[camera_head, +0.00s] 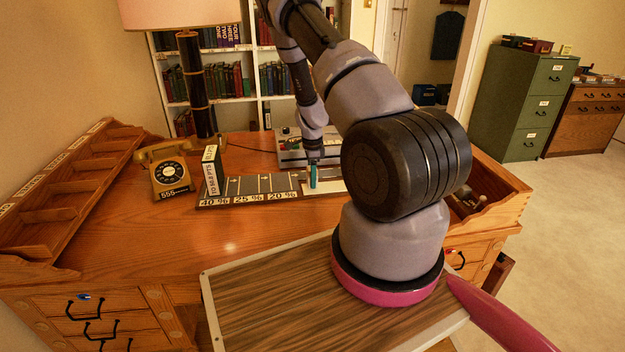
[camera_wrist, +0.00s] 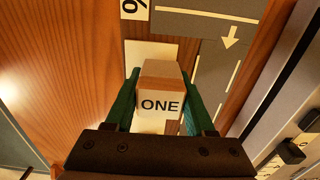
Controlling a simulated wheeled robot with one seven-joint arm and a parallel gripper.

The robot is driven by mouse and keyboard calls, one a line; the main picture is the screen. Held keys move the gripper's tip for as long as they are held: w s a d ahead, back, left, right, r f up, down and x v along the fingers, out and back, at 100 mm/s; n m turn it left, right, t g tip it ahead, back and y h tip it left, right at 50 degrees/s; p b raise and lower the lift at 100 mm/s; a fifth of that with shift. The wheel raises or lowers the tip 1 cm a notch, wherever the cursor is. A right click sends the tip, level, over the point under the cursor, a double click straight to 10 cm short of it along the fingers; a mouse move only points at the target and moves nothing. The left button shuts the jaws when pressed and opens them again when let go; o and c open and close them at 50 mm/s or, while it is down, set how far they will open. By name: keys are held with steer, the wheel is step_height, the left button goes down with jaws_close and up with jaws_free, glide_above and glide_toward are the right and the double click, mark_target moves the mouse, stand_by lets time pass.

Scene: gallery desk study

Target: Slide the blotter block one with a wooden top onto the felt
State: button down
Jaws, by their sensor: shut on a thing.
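The block marked ONE (camera_wrist: 160,103), with a white labelled face and a brown wooden top, is between the two green fingers of my gripper (camera_wrist: 160,78) in the wrist view. The fingers are shut on its sides. In the head view my gripper (camera_head: 313,182) points down at the right end of a dark grey board (camera_head: 247,186), over a pale patch (camera_head: 324,188). The block is hard to make out there. The pale patch also shows beyond the block in the wrist view (camera_wrist: 150,51). I cannot tell which surface is the felt, or whether the block touches the surface below.
The grey board has white lines, arrows and percent labels. A machine with a light case (camera_head: 291,150) stands behind my gripper. A yellow telephone (camera_head: 168,172) and an upright labelled block (camera_head: 212,170) stand left. The desk front (camera_head: 240,235) is clear.

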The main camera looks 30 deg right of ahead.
mark_target(309, 167)
steer(key=shift+w+d, duration=0.35)
steer(key=shift+w, duration=0.9)
steer(key=shift+w+d, duration=0.4)
steer(key=shift+w, duration=0.8)
steer(key=shift+w+d, duration=0.35)
steer(key=shift+w, duration=0.9)
steer(key=shift+f, duration=0.2)
steer(key=shift+c, duration=0.9)
jaws_free()
steer(key=shift+r, duration=0.1)
